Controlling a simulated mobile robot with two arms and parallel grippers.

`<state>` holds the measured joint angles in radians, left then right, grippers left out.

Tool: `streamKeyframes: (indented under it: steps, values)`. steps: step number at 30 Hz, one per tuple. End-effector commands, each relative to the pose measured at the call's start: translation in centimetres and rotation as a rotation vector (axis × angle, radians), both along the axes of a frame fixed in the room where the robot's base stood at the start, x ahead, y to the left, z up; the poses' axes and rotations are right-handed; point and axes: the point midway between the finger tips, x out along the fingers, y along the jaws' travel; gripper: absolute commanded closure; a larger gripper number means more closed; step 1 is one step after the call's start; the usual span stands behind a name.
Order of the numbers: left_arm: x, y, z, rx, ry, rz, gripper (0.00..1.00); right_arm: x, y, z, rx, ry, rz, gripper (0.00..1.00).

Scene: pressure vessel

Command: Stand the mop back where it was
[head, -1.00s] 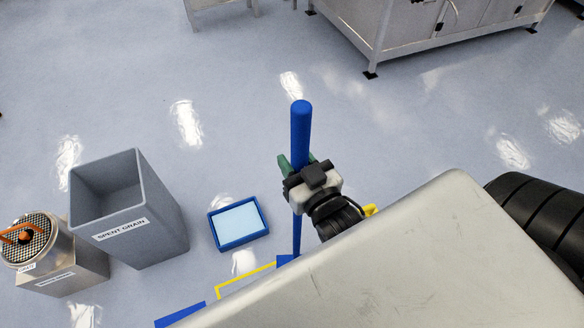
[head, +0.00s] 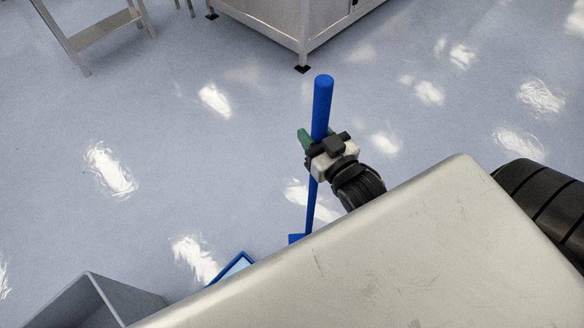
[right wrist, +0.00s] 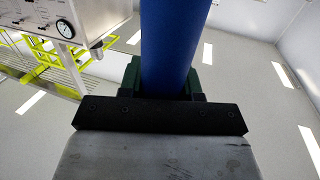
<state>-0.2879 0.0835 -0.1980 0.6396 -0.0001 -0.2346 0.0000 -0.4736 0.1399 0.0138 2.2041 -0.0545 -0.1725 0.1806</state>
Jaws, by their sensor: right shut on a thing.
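The mop is a long blue pole (head: 321,105) standing nearly upright in the head view, with part of a blue head (head: 297,239) at its foot. The rest of the mop head is hidden behind my own pale body panel. My right gripper (head: 319,143) is shut around the pole below its top end. In the right wrist view the blue pole (right wrist: 172,45) rises between the green fingers of my right gripper (right wrist: 166,80). My left gripper is not in view.
A grey bin (head: 85,300) and a blue-rimmed tray (head: 232,268) show partly at the lower left. A steel cabinet (head: 270,22) and a metal stand (head: 100,35) are at the back. The shiny floor around the mop is clear.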

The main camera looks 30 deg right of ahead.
Motion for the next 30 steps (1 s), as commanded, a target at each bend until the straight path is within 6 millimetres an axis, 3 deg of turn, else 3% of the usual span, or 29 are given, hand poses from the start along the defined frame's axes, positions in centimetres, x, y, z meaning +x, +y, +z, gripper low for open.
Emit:
streamKeyframes:
  steps: [1,5,9,15,20,30]
  values:
    - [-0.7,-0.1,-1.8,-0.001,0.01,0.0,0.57,0.7,-1.4,-1.8,-0.01,-0.005,0.002,0.9]
    - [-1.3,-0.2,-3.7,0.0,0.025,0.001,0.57,2.2,-4.7,-3.6,-0.008,-0.007,0.0,0.9]
    - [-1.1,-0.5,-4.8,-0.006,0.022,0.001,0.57,3.4,-7.4,-4.4,-0.002,-0.015,-0.008,0.9]
    - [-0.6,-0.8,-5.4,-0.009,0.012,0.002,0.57,4.3,-9.2,-4.6,0.004,-0.022,-0.016,0.9]
    - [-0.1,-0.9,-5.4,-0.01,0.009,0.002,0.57,5.0,-8.1,-5.4,0.01,-0.023,-0.018,0.9]
    - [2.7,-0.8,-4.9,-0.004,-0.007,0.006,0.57,7.8,-2.4,-9.3,0.013,-0.022,-0.018,0.9]
